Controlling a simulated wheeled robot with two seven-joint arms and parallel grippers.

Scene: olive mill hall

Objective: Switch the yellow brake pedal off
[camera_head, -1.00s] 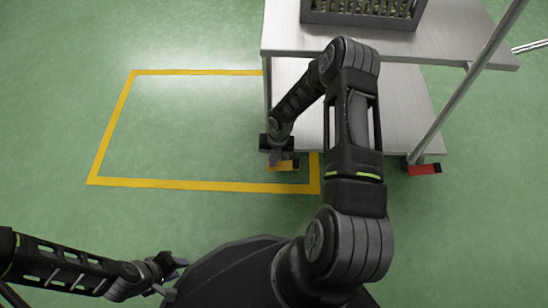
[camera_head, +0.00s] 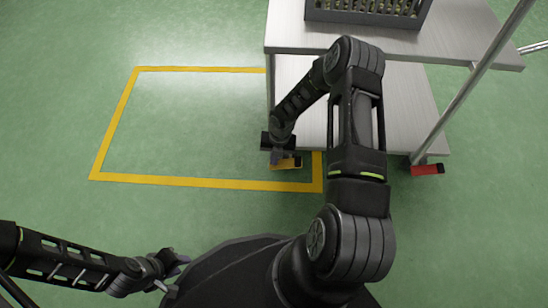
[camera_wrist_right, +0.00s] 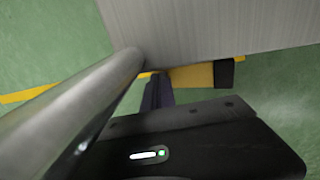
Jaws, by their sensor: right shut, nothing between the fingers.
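The yellow brake pedal (camera_head: 291,163) is low at the left front foot of the metal cart, with a dark part at its end. In the right wrist view the pedal (camera_wrist_right: 192,77) shows beyond my fingers, partly hidden by the cart's shelf. My right gripper (camera_head: 276,157) is shut and empty, pointing down at the pedal's left side. In the wrist view the right fingers (camera_wrist_right: 157,90) overlap the pedal's left end; I cannot tell whether they touch it. My left gripper (camera_head: 174,274) is open and empty over the floor at lower left.
The cart's upper shelf (camera_head: 450,30) carries a grey crate (camera_head: 366,22). Its lower shelf (camera_head: 410,110) and leg posts are close to my right arm. A red pedal (camera_head: 427,169) is at the right front foot. Yellow floor tape (camera_head: 200,182) marks a clear rectangle left.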

